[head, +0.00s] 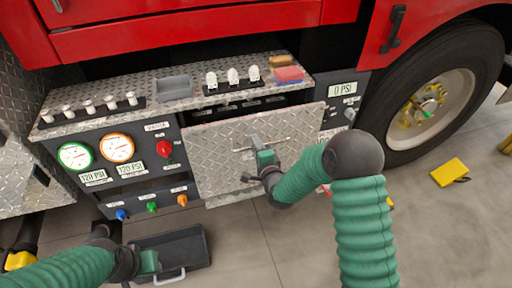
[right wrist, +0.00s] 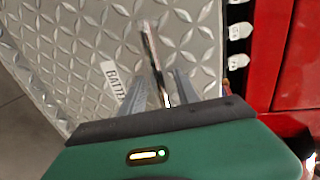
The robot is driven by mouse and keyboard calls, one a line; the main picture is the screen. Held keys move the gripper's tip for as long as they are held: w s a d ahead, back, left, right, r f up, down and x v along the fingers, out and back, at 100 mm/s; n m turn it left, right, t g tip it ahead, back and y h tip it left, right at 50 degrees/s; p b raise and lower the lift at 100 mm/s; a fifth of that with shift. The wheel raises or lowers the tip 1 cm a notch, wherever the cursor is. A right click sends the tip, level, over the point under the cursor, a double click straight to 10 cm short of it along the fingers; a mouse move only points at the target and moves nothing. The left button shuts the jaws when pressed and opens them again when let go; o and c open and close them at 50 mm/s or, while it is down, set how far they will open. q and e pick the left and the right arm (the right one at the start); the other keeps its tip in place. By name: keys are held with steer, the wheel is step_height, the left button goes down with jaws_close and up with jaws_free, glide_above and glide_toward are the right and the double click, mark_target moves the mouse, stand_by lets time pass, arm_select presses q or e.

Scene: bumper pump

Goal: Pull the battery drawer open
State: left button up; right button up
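The battery drawer's diamond-plate front (head: 222,158) stands out from the pump panel, with a dark gap behind its top edge. Its metal bar handle (head: 256,141) is at the middle of the front. My right gripper (head: 264,156) is at this handle. In the right wrist view the handle bar (right wrist: 153,60) lies between the two fingers (right wrist: 160,82), which are apart with visible space beside the bar. A partly hidden label reading "BATT" (right wrist: 113,80) is on the front. My left gripper (head: 150,262) is low at the left; its fingers are unclear.
A black tray (head: 196,246) with a light handle lies below, by my left gripper. Gauges (head: 117,148) and coloured knobs are left of the drawer. Sponges (head: 289,74) rest on the ledge above. A large wheel (head: 437,98) stands right. A yellow block (head: 450,172) lies on open floor.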

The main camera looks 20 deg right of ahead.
steer(key=s+r+p, duration=0.3)
steer(key=s+p, duration=0.6)
steer(key=s, duration=0.7)
steer(key=shift+s+d, duration=0.2)
steer(key=shift+d, duration=0.1)
steer(key=shift+r, duration=0.1)
